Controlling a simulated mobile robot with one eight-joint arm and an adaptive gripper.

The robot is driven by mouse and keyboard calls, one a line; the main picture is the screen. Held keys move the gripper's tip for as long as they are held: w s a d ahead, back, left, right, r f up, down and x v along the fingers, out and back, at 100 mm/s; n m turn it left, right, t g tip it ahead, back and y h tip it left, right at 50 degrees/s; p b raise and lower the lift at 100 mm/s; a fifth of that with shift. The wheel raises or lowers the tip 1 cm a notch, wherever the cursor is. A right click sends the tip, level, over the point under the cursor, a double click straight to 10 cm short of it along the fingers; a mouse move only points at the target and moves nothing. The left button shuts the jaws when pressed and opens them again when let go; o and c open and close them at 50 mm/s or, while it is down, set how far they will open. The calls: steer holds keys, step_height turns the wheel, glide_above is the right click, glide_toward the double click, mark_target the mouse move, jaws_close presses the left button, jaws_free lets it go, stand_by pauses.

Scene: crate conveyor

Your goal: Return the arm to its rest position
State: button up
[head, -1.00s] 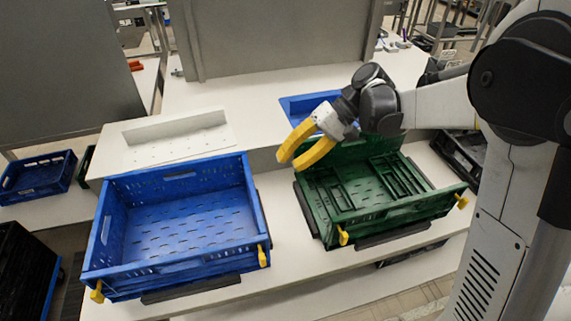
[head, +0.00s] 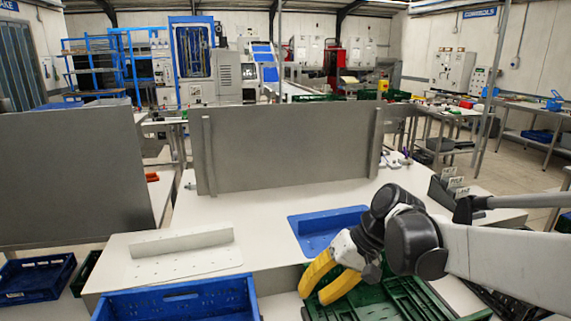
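My gripper (head: 329,284) has two yellow fingers that stand apart with nothing between them. It hangs above the left part of the green crate (head: 428,296) at the bottom of the head view. My arm reaches in from the right edge. The fingers and wrist hide part of the green crate, and the picture's lower edge cuts it off. A blue crate (head: 180,295) sits to the left, mostly cut off by the lower edge.
A blue tray (head: 318,226) lies behind my gripper on the white table (head: 285,265). A white angled plate (head: 185,254) lies on the left. A grey panel (head: 285,148) stands behind. Another blue crate (head: 35,278) is at far left. Workshop machines fill the background.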

steer(key=s+d+m+t+h, duration=0.1)
steer(key=s+d+t+h, duration=0.5)
steer(key=s+d, duration=0.6)
steer(key=shift+s+d+r+t+h, duration=0.2)
steer(key=shift+s+d+t+h, duration=0.1)
steer(key=shift+s+t, duration=0.1)
steer(key=shift+a, duration=0.15)
